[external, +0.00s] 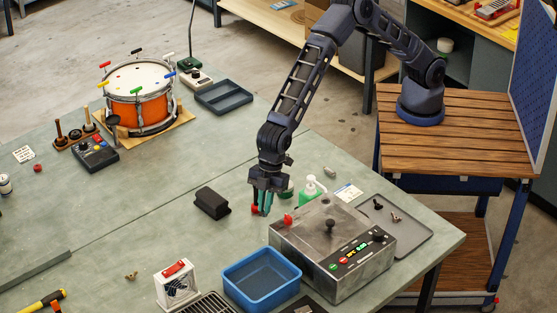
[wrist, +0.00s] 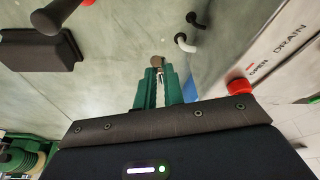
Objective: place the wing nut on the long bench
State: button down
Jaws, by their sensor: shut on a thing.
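My gripper (external: 263,203) points down over the green-grey bench (external: 130,225), near the middle of its right part. In the wrist view its green fingers (wrist: 158,86) are closed on a small brown-and-silver piece (wrist: 157,62) at their tips. The piece is too small to tell whether it is a wing nut. A small brass-coloured piece shaped like a wing nut (external: 131,275) lies on the bench at the front left, well apart from my gripper. I cannot tell how high the fingertips are above the bench.
A metal box with a control panel (external: 335,245) stands right of my gripper. A black block (external: 212,202) lies to its left and a blue bin (external: 262,278) in front. A grey tray (external: 415,235) holds small parts. The bench's middle left is clear.

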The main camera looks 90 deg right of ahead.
jog(key=shift+f, duration=3.95)
jog(key=shift+f, duration=0.15)
jog(key=c, duration=1.5)
grip_release()
